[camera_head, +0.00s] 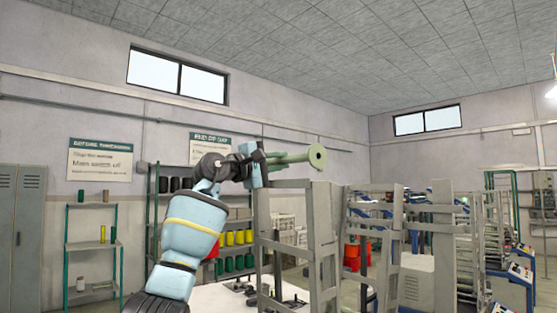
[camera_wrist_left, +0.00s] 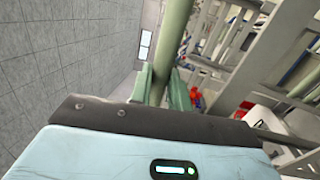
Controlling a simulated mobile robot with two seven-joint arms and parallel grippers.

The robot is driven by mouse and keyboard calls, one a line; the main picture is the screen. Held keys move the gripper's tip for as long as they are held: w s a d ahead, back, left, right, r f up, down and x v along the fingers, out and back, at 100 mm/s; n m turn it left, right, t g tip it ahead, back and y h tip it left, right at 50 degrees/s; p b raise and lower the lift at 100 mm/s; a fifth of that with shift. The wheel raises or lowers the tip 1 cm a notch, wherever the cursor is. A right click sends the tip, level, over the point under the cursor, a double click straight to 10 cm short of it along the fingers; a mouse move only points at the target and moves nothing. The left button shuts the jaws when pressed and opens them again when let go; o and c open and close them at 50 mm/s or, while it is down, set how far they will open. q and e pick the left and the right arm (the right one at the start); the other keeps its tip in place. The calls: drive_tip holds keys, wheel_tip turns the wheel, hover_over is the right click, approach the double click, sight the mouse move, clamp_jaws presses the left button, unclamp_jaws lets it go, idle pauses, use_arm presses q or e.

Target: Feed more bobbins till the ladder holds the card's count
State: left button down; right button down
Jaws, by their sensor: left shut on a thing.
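My left gripper (camera_head: 268,162) is raised at mid-picture in the head view, shut on a pale green bobbin (camera_head: 292,158). The bobbin lies nearly level, with its round flange pointing right, above the top of a grey upright frame, likely the ladder (camera_head: 322,235). In the left wrist view the bobbin's green shaft (camera_wrist_left: 174,40) runs up from between the gripper's fingers (camera_wrist_left: 163,88). I cannot tell whether the bobbin touches the frame. No count card is readable here. My right gripper is in neither view.
A pale table (camera_head: 213,300) with small dark parts stands below my left arm. Shelves with yellow and green spools (camera_head: 238,238) stand behind it. Another grey frame (camera_head: 382,240) and machines (camera_head: 505,285) fill the right. Red containers (camera_head: 352,255) sit behind the frames.

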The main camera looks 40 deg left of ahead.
use_arm(q)
drive_tip(key=shift+s, duration=0.1)
idle(0.3)
